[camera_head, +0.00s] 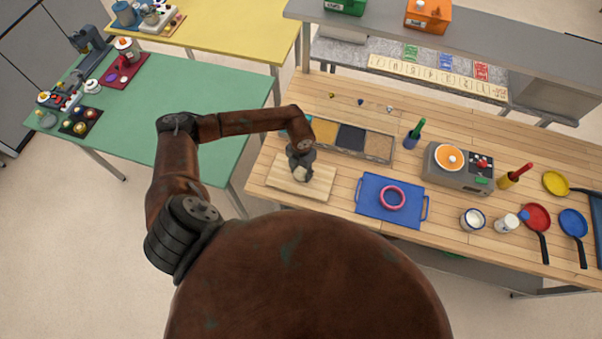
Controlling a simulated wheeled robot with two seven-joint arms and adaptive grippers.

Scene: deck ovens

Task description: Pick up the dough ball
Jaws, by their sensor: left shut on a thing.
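The dough ball (301,174) is a small cream-coloured lump over the light wooden board (283,184) at the left end of the wooden table. My left gripper (301,169) points down at the board and is shut on the dough ball. The gripper hides the upper part of the ball. I cannot tell whether the ball touches the board or is just above it. My right gripper is not in view.
Behind the board is a long sectioned tray (379,147). To the right are a blue tray (371,207) with a pink ring (393,197), a grey appliance (457,181) and several pans. A green table (170,110) stands at the left.

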